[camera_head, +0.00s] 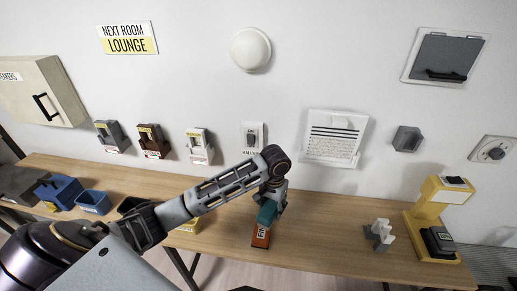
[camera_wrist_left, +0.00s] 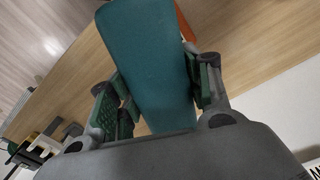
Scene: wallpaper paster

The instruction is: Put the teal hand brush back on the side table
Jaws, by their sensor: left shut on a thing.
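The teal hand brush (camera_head: 266,213) is in my left gripper (camera_head: 274,196), over the middle of the wooden side table (camera_head: 330,235). In the left wrist view the brush (camera_wrist_left: 150,55) is a broad flat teal block between the two green-padded fingers of the gripper (camera_wrist_left: 153,98), which are shut on it. An orange block with a white label (camera_head: 261,236) shows just below the brush. I cannot tell whether the brush touches it or the table. My right gripper is not in view.
Blue bins (camera_head: 94,201) stand at the table's left. A small grey-white piece (camera_head: 380,234) and a yellow stand (camera_head: 426,215) are at the right. Switches and a white panel (camera_head: 334,138) are on the wall behind. The table between the orange block and the grey-white piece is clear.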

